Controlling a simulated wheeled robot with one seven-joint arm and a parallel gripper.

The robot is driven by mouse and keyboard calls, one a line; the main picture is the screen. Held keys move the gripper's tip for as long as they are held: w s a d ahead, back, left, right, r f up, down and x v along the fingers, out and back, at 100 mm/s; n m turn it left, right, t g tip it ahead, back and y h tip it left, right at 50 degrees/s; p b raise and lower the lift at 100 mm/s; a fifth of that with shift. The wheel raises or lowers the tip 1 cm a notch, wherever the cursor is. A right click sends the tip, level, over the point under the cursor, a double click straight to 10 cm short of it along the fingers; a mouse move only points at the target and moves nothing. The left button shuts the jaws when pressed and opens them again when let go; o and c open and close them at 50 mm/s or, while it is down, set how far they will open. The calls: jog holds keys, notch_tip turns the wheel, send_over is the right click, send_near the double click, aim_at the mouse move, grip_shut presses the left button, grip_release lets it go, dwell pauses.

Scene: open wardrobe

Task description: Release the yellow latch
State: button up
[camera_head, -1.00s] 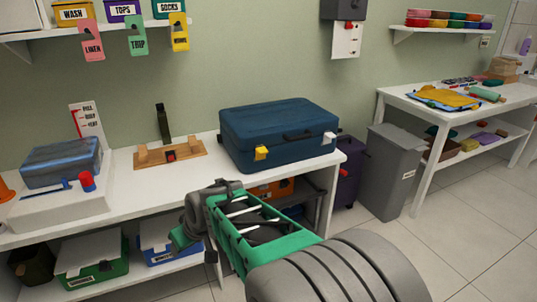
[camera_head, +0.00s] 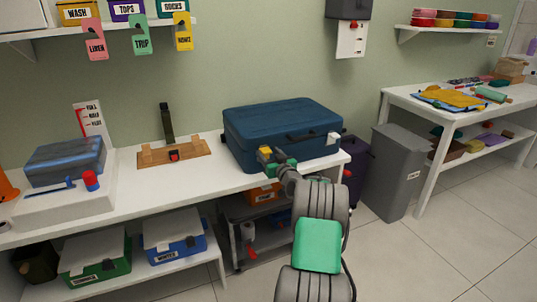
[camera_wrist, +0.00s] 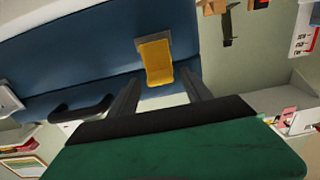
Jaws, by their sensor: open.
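The blue suitcase (camera_head: 285,130) lies closed on the white bench, with a dark handle on its front. The yellow latch (camera_head: 265,151) is on the left of its front face, and it also shows in the wrist view (camera_wrist: 156,63). A white latch (camera_head: 333,138) sits at the right of the front. My gripper (camera_head: 277,162) is right in front of the yellow latch in the head view. In the wrist view my open gripper (camera_wrist: 160,98) has its two dark fingers on either side of the latch's lower end. I cannot tell whether they touch it.
A wooden stand (camera_head: 174,155) with a dark strap stands there. A grey bin (camera_head: 395,170) is to the right. Labelled boxes (camera_head: 173,235) sit on the lower shelf.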

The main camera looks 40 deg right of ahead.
jog(key=shift+w+d, duration=0.1)
jog(key=shift+w, duration=0.2)
jog(key=shift+c, duration=0.4)
grip_shut()
